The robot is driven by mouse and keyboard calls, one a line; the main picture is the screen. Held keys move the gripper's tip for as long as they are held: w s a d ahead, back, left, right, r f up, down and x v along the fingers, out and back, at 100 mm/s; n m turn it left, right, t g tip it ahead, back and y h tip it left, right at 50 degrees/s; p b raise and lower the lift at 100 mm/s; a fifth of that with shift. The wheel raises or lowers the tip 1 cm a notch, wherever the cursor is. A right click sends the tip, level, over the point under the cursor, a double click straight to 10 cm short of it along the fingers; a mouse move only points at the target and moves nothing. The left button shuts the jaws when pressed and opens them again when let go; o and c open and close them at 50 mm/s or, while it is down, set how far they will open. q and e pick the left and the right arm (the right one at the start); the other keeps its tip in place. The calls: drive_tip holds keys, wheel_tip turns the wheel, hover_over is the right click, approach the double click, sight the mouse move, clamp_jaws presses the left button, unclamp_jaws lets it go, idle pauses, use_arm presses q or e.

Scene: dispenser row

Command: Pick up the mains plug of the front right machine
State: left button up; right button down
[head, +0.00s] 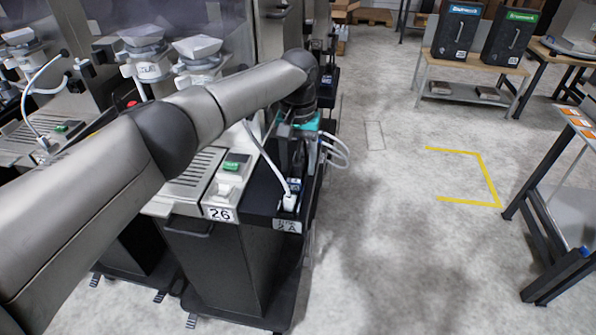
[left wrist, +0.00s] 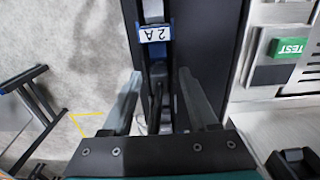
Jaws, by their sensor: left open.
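The front right machine (head: 250,160), with number plate 26, has a white cable running down to a white mains plug (head: 289,202). The plug stands at a blue-edged socket on the dark ledge at the machine's right side. A label (head: 288,226) sits on the ledge's front. In the left wrist view, a blue-edged 2 A label (left wrist: 155,33) shows beyond the fingertips, with a pale part, perhaps the plug, at the top edge. My left gripper (left wrist: 160,85) is open above the ledge, just behind the plug in the head view, with nothing clearly between its fingers. My right gripper is not in view.
White cables (head: 335,150) loop beside my left gripper. A green TEST label (head: 232,166) lies on the machine top. Other machines stand to the left and behind. A table (head: 560,190) stands at the right. The floor between is clear, with a yellow marking (head: 490,180).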

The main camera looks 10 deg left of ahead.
use_arm(q)
drive_tip(key=shift+c, duration=0.3)
clamp_jaws()
idle(0.5)
